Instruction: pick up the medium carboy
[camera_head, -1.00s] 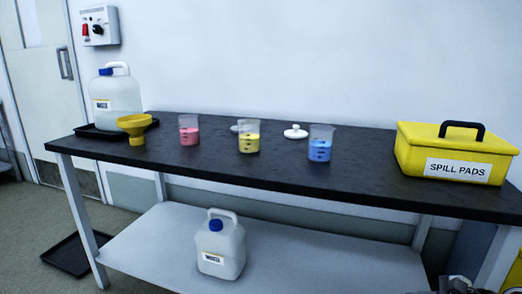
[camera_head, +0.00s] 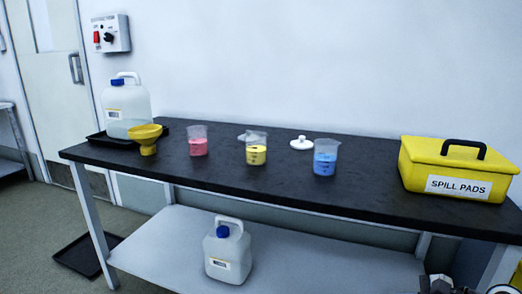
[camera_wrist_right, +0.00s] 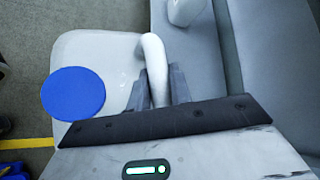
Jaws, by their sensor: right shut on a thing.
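My right gripper (camera_wrist_right: 158,90) is shut on the white handle of a carboy (camera_wrist_right: 90,48) with a wide blue cap, seen from above in the right wrist view. The handle runs between the two grey fingers. I cannot tell its size or how high it is. In the head view a white carboy (camera_head: 238,255) with a blue cap and label stands on the lower shelf. A larger, translucent carboy (camera_head: 140,100) stands in a black tray on the bench's far left. My left gripper is not in view.
The black bench top (camera_head: 370,165) holds a yellow funnel (camera_head: 148,137), several beakers, a white lid (camera_head: 301,143) and a yellow spill pads box (camera_head: 455,168). A black tray (camera_head: 85,255) lies on the floor at left. The lower shelf (camera_head: 310,255) is mostly clear.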

